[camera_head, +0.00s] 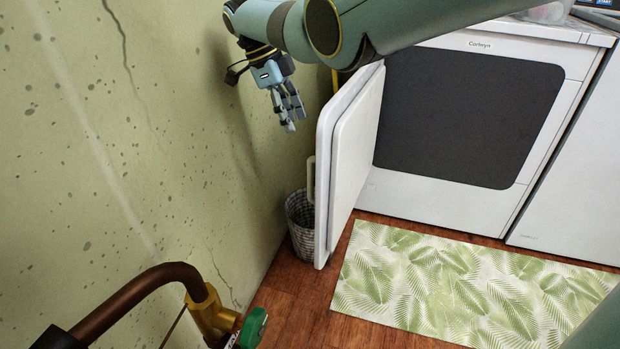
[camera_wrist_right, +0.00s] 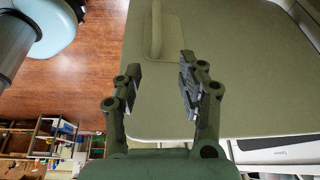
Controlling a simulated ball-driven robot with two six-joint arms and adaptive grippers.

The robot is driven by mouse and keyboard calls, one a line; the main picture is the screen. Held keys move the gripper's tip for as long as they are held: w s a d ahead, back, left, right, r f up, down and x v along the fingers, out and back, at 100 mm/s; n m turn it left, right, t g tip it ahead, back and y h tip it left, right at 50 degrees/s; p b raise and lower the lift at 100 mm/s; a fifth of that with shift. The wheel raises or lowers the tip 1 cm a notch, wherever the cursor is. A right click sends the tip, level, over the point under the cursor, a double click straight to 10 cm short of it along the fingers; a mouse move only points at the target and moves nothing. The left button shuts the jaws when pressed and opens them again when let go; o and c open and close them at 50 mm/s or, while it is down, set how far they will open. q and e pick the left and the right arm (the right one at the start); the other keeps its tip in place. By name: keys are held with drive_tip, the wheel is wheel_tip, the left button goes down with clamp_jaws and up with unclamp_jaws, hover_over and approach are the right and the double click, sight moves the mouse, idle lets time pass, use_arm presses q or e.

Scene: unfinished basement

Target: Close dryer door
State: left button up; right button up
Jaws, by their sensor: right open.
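The white dryer (camera_head: 440,192) stands at the back right with a large dark front area. Its door (camera_head: 352,150) is open, swung out toward the left wall and seen nearly edge-on. The door's handle (camera_head: 311,180) shows on the side facing the wall. My right gripper (camera_head: 288,112) is open and empty, above and left of the door, between it and the wall. In the right wrist view the open fingers (camera_wrist_right: 158,88) are in front of the door's outer face (camera_wrist_right: 235,70), with the handle (camera_wrist_right: 157,30) beyond them. I cannot tell any contact. My left gripper is not in view.
A woven basket (camera_head: 299,225) stands on the floor behind the door. A leaf-pattern rug (camera_head: 450,285) lies before the dryer. The cracked green wall (camera_head: 130,150) is close on the left, with a brown pipe and brass valve (camera_head: 210,312) low in front.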

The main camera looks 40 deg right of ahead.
wheel_tip(320, 180, down, 6)
drive_tip(key=f+b, duration=0.1)
drive_tip(key=b, duration=0.5)
hover_over(311, 194)
drive_tip(key=w, duration=0.1)
wheel_tip(311, 194, down, 8)
drive_tip(key=shift+d+f, duration=0.1)
drive_tip(key=shift+d, duration=0.05)
drive_tip(key=shift+s+d+f, duration=0.15)
drive_tip(key=shift+f, duration=0.35)
clamp_jaws()
